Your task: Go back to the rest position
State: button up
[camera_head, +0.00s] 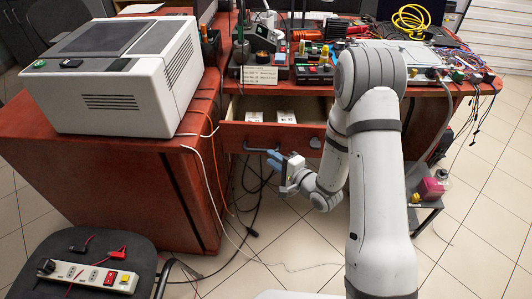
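My arm comes up from the lower right of the head view, bends at its elbow above the desk edge, and reaches down to the left. My gripper (274,159) is low in front of the open desk drawer (228,139), close to the drawer's grey handle (262,149). Its bluish fingers are small here, and I cannot tell whether they touch the handle, or whether they are open or shut. No held thing is visible. Two small white boxes (286,117) lie inside the drawer.
A large white machine (118,75) stands on the red desk at left. Cables, tools and a yellow coil (411,19) crowd the desk at right. A chair with a power strip (88,277) is at lower left. Loose cables lie on the tiled floor (300,245).

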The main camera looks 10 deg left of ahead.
jog(key=shift+s+d+r, duration=0.1)
jog(key=shift+s+d, duration=0.35)
jog(key=d+r+n+g+h+p, duration=0.1)
jog(key=d+r+n+h+p, duration=0.2)
jog(key=d+r+h+p, duration=0.5)
jog(key=d+r+n+h+p, duration=0.2)
jog(key=d+r, duration=0.4)
jog(key=r, duration=0.6)
jog(key=s+d+r+n+g+h+p, duration=0.1)
jog(key=s+d+r+n+g+p, duration=0.1)
jog(key=s+r, duration=0.7)
jog(key=s+d+r+n+g+h+p, duration=0.1)
jog(key=s+r+g+p, duration=0.4)
jog(key=s, duration=0.9)
notch_tip(320, 180, up, 4)
jog(key=shift+d+f+n+p, duration=0.1)
jog(key=shift+d+n+p, duration=0.45)
jog(key=shift+d+n, duration=0.4)
